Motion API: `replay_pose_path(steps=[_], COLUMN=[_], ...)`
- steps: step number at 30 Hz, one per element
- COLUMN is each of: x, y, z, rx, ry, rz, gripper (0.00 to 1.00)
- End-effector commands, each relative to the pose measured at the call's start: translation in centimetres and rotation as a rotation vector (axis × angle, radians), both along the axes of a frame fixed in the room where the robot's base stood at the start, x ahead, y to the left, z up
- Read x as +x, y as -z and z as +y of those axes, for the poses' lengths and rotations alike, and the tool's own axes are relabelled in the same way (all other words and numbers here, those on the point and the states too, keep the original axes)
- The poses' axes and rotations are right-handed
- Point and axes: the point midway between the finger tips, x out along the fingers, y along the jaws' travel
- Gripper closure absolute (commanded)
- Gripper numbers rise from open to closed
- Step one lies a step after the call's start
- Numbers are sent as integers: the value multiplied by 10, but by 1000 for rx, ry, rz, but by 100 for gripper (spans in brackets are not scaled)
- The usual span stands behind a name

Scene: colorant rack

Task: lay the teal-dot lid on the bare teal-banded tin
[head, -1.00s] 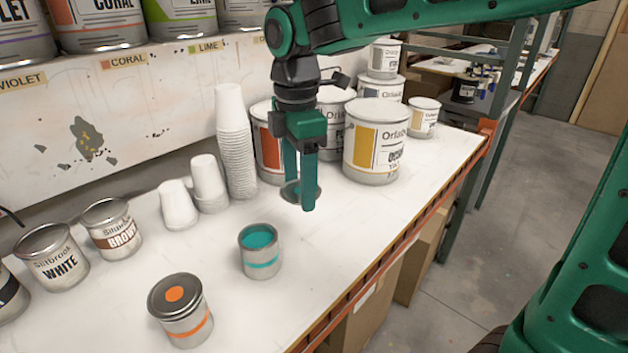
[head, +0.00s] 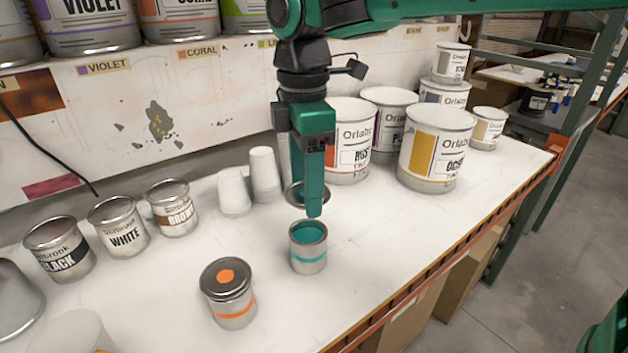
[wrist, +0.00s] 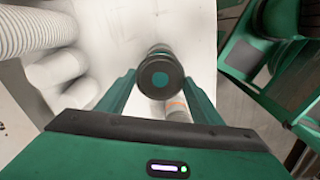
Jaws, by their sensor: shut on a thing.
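The bare teal-banded tin (head: 308,258) stands upright and open on the white bench in the head view, with teal paint inside. My gripper (head: 307,204) is shut on the teal-dot lid (head: 295,196), a dark-rimmed metal disc partly hidden behind a finger in the head view. The lid is held roughly flat above the tin's far rim, apart from it. In the wrist view, the lid (wrist: 160,79) sits between both fingers with its teal dot facing the camera.
A lidded orange-dot tin (head: 229,293) stands left of the teal-banded tin, towards the front. White cups (head: 234,192) stand behind, near the wall. The ochre can (head: 437,150) and other large cans stand at the back right. The bench to the right of the tin is clear.

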Motion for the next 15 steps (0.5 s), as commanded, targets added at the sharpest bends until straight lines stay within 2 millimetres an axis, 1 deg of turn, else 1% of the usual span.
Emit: replay_pose_path(steps=[10, 15], x=[0, 0], y=[1, 12], z=[-1, -1], rx=[0, -1], ry=[1, 1], rz=[0, 1], gripper=[60, 60])
